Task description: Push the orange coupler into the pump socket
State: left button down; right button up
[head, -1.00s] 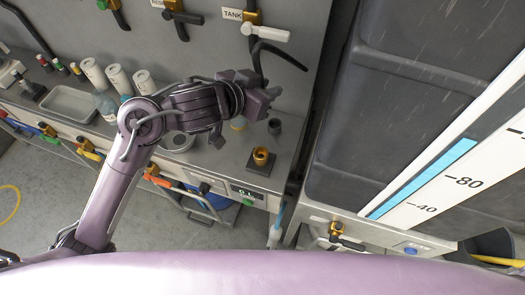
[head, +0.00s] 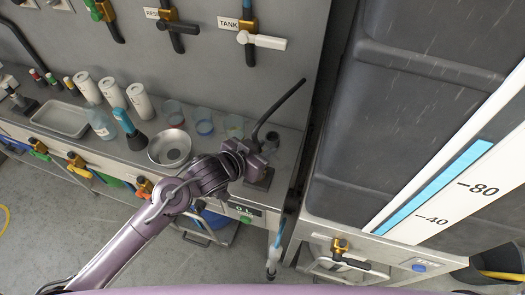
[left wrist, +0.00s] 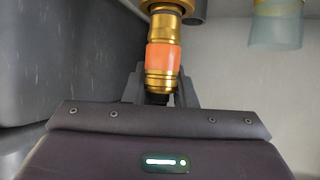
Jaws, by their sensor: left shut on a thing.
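The orange coupler (left wrist: 162,58) shows in the left wrist view as an orange band between brass ends, in line with a brass fitting (left wrist: 166,6) at the top edge. I cannot tell how deeply they are joined. My left gripper (left wrist: 159,88) is shut on the coupler's near end. In the head view, my left gripper (head: 256,160) is low over the dark square base (head: 260,180) of the pump socket at the bench's right end; the socket and coupler are hidden there. A black hose (head: 279,107) rises from the gripper toward upper right. My right gripper is out of view.
Clear cups (head: 203,121), a round metal bowl (head: 170,148) and white cylinders (head: 112,92) stand left on the bench. Valves with levers (head: 262,40) are on the wall panel behind. A large dark grey tank (head: 420,110) is close on the right.

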pick_arm(q)
jog(key=shift+f, duration=0.6)
jog(key=shift+f, duration=0.1)
jog(key=c, duration=1.2)
grip_release()
jog(key=shift+f, duration=0.1)
jog(key=shift+r, duration=0.3)
jog(key=v, duration=1.2)
jog(key=shift+f, duration=0.1)
